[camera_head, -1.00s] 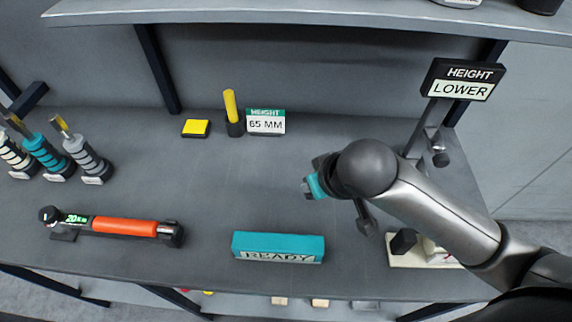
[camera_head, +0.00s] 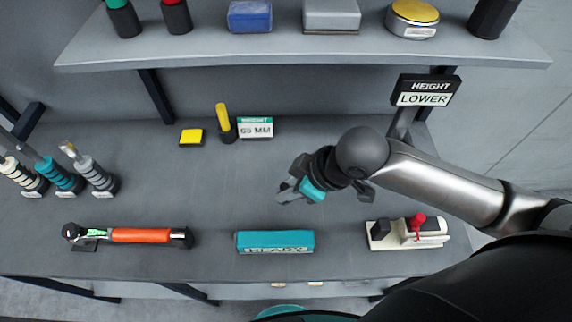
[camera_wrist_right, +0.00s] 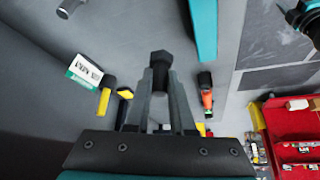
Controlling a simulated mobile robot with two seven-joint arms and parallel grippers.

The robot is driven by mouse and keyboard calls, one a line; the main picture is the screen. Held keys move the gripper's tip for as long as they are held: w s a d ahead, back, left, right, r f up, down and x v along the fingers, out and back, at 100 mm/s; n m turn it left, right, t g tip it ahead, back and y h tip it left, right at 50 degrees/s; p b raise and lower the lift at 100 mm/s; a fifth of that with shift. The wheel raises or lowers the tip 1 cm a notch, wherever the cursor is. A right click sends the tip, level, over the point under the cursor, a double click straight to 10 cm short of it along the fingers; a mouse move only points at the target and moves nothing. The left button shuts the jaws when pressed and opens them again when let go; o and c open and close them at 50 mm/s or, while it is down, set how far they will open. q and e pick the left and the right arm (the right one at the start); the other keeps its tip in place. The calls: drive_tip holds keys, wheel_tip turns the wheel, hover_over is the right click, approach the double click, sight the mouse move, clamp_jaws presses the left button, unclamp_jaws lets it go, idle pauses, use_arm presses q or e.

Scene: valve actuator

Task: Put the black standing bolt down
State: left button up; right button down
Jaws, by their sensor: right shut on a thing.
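My right gripper (camera_head: 287,192) is above the middle of the grey bench in the head view, its fingers pointing left. It is shut on the black bolt. In the right wrist view the bolt's dark head (camera_wrist_right: 160,60) sits at the fingertips, with its shank between the two fingers. The bolt is hard to make out from the gripper in the head view. How far it is from the bench I cannot tell. My left gripper is not in view.
The teal READY block (camera_head: 275,242) lies at the bench front. A white base with a red knob (camera_head: 417,222) stands right of it.

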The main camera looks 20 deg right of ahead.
drive_tip(key=w+d, duration=0.3)
drive_tip(key=w, duration=0.9)
wheel_tip(320, 180, down, 11)
drive_tip(key=shift+s+d+b, duration=0.15)
drive_tip(key=shift+b, duration=0.55)
drive_tip(key=shift+w+d+f, duration=0.1)
drive_tip(key=shift+w+f, duration=0.1)
drive_tip(key=shift+f, duration=0.15)
drive_tip(key=c, duration=0.8)
unclamp_jaws()
drive_tip(key=shift+o, duration=0.2)
